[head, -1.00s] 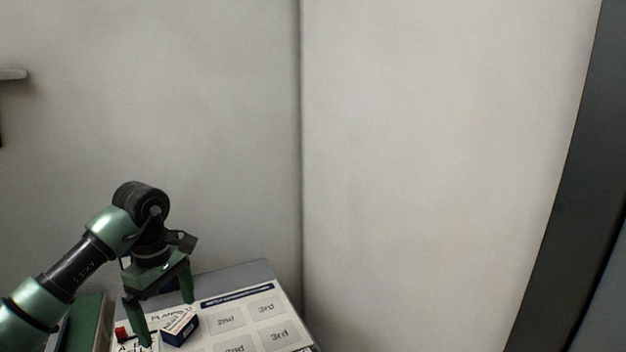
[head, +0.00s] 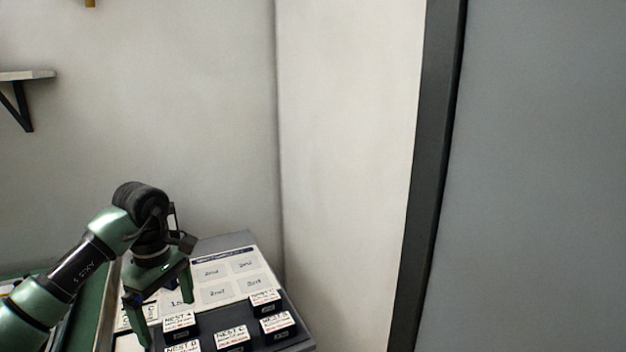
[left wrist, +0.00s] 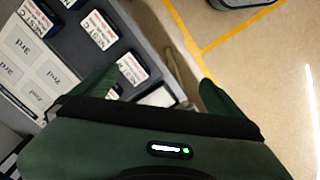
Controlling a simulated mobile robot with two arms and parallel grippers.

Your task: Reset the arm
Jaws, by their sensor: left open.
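My left gripper (head: 162,296) is open, its two green fingers pointing down at the lower left of the head view. No object shows between the fingers. In the left wrist view the fingers (left wrist: 160,100) are spread wide, with the grey bench edge and the tan floor below them. The arm is bent, reaching in from the left above the bench. My right gripper is not in view.
Several black nest blocks with white labels, such as one (head: 232,337), stand in the grey bench's front part. Behind them lies a white card (head: 230,270) with 2nd and 3rd fields. A dark post (head: 432,180) stands at right.

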